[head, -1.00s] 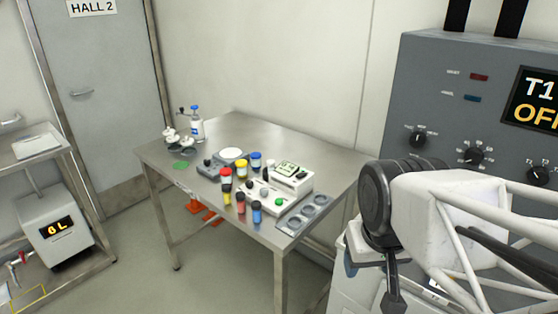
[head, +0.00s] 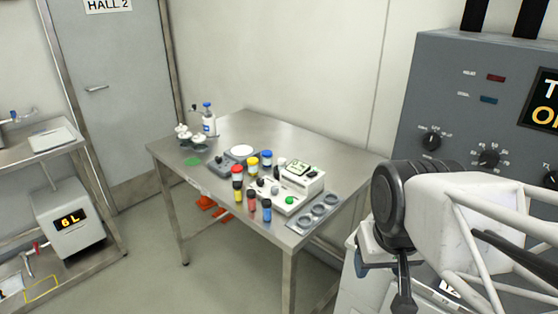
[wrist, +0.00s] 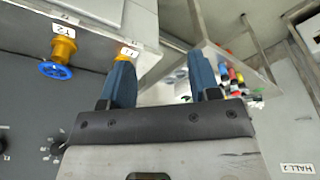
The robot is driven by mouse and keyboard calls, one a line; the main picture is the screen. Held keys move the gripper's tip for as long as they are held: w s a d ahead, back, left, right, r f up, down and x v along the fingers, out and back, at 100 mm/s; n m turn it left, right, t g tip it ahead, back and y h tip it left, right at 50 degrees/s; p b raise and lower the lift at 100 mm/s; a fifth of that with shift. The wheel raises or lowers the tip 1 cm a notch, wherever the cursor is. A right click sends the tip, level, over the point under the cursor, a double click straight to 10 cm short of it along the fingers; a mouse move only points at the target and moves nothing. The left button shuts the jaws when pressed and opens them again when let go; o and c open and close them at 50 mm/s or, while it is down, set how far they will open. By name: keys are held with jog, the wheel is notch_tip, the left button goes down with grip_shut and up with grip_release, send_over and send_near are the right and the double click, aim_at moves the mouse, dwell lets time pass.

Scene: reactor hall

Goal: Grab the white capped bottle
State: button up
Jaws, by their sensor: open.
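A small bottle with a white top (head: 281,162) stands on the steel table among the coloured containers, beside the white instrument; its body is mostly hidden. A larger clear bottle with a blue cap and blue label (head: 209,122) stands upright at the table's far left. My gripper (wrist: 162,78) is open in the wrist view, its two blue fingers apart with nothing between them. It is well away from the bottles, which show small and blurred beyond the right finger. In the head view my arm is at the right, beside the table, and the fingertips cannot be made out.
The steel table (head: 258,125) has bare room at its back. Several red-, yellow- and blue-capped containers crowd around the white instrument (head: 300,178). A grey ring holder (head: 316,214) lies at the right edge. A grey control cabinet (head: 440,100) stands at right.

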jog(key=c, duration=0.3)
dwell(0.4)
